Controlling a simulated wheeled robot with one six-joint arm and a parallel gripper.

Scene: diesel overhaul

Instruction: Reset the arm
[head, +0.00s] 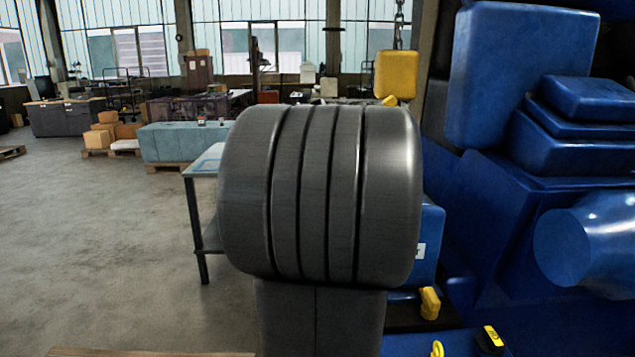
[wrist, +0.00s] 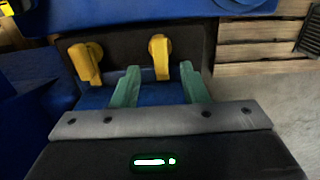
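My gripper (wrist: 159,68) shows in the wrist view with its two green fingers well apart and nothing between them. Past the fingertips, a yellow part (wrist: 160,55) stands on a dark and blue surface (wrist: 130,48), in line with the gap. A second yellow part (wrist: 85,62) stands to the left of the fingers. I cannot tell how far the fingertips are from them. In the head view my dark grey arm link fills the middle, and the gripper is not visible there.
A large blue engine (head: 510,200) fills the right of the head view, with a yellow part (head: 429,303) low beside it. A yellow hoist block (head: 396,74) hangs from a chain. A table (head: 205,165) stands behind my arm. Open floor (head: 100,240) lies left.

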